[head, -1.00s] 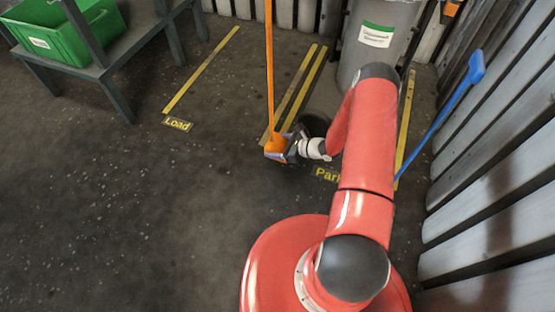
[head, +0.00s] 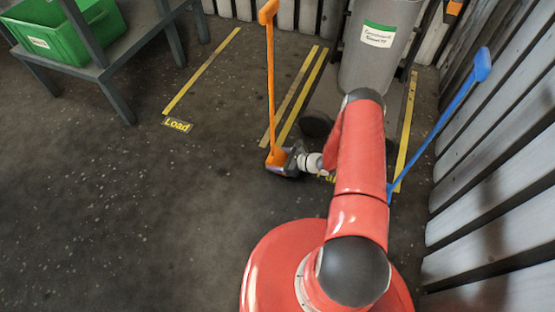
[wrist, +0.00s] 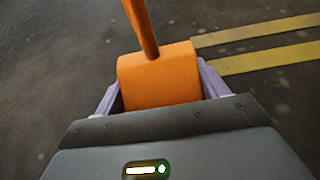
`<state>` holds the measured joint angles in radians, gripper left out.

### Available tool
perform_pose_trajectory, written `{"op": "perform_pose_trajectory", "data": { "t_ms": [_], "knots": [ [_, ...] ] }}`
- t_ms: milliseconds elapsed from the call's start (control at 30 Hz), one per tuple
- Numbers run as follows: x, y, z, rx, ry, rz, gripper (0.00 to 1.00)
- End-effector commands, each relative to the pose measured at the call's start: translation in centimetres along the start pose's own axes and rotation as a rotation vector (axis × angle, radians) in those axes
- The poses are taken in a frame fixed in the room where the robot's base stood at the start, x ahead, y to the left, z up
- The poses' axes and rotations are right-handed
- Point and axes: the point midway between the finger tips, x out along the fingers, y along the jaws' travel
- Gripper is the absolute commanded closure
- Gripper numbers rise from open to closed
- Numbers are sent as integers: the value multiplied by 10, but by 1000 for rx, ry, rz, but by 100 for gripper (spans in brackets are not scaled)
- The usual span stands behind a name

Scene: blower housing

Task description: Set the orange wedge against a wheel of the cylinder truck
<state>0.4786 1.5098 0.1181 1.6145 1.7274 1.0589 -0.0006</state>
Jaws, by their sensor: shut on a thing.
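The orange wedge (head: 276,157) has a long upright orange handle with a crosspiece at its top. It shows close up in the wrist view (wrist: 160,75), between the pale purple jaws. My gripper (head: 287,161) is shut on the wedge, low over the floor; I cannot tell whether the wedge touches the floor. The cylinder truck's large grey cylinder (head: 379,60), with a green and white label, stands at the back. A dark round shape (head: 316,124), perhaps a wheel, lies up and right of the wedge, apart from it. My arm hides much of the truck's lower part.
Yellow floor lines (head: 299,95) run beside the truck, and another (head: 408,135) lies right of it. A blue long-handled tool (head: 440,125) leans near the slatted wall (head: 500,160). A green crate (head: 75,40) sits on a grey table at left. The left floor is clear.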

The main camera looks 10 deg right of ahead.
Motion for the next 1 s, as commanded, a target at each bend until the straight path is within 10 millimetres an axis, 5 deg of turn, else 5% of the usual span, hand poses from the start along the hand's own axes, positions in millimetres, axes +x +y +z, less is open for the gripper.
{"op": "perform_pose_trajectory", "data": {
  "t_ms": [67,100,233,633,1000],
  "knots": [
    [2,0,-2,-1,-3,-1,73],
    [1,0,-3,0,0,0,25],
    [1,0,-2,0,0,0,8],
    [-3,0,3,0,1,-1,6],
    [-77,-2,2,1,1,-5,6]
  ]
}}
